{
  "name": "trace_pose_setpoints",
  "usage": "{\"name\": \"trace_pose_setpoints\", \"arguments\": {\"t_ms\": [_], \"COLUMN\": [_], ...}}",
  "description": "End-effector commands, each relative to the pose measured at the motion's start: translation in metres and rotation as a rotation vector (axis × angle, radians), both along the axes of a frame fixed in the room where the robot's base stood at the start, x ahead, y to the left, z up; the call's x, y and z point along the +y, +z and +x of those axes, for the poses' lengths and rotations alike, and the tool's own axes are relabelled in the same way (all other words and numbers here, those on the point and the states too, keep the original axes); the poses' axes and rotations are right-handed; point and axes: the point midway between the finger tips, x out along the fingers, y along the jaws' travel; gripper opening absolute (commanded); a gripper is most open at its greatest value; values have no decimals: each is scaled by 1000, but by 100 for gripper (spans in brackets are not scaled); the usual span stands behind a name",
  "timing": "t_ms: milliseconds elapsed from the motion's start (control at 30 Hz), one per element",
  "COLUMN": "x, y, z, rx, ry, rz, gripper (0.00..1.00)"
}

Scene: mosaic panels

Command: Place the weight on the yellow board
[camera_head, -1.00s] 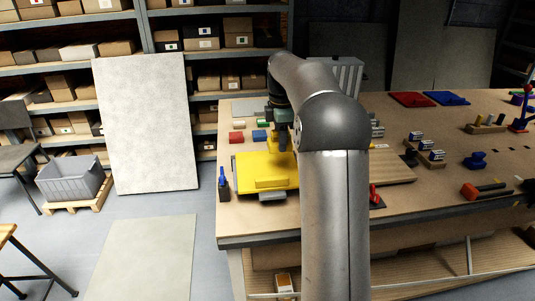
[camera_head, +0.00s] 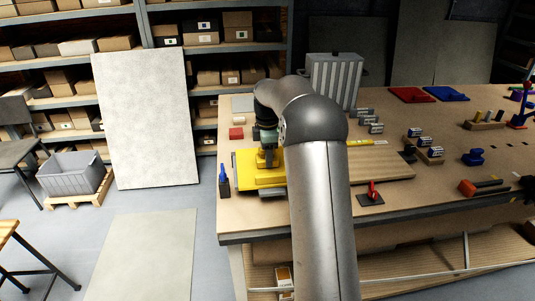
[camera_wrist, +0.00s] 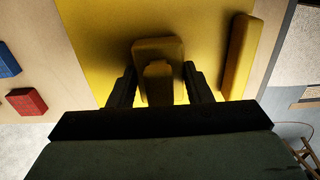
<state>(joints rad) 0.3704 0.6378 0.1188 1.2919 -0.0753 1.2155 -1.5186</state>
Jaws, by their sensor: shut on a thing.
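The yellow board (camera_head: 245,169) lies near the left end of the workbench and fills much of the wrist view (camera_wrist: 95,32). A raised yellow bar (camera_head: 262,181) runs along its front edge and shows at the right in the wrist view (camera_wrist: 241,55). My gripper (camera_wrist: 158,80) points down over the board and is shut on the weight (camera_wrist: 158,48), a yellow block with a narrower grip part between my fingers. In the head view my gripper (camera_head: 268,155) is over the board's middle. I cannot tell whether the weight touches the board.
A blue clamp-like tool (camera_head: 224,180) stands left of the board. A wooden plank (camera_head: 385,167) and a red switch (camera_head: 372,193) are to the right. A grey ribbed container (camera_head: 335,80) stands behind.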

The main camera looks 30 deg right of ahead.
Motion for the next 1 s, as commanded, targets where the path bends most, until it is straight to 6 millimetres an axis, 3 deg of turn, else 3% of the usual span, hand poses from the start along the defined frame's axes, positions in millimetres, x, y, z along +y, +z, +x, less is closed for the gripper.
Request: {"name": "trace_pose_setpoints", "arguments": {"t_ms": [167,200,267,667,1000], "x": [0,0,0,0,-1], "y": [-2,-3,-3,5,73], "z": [0,0,0,0,1], "rx": [-3,0,0,-2,-3], "ry": [0,0,0,0,-1], "rz": [-1,0,0,-1,-1], "gripper": [0,51,67,67,67]}}
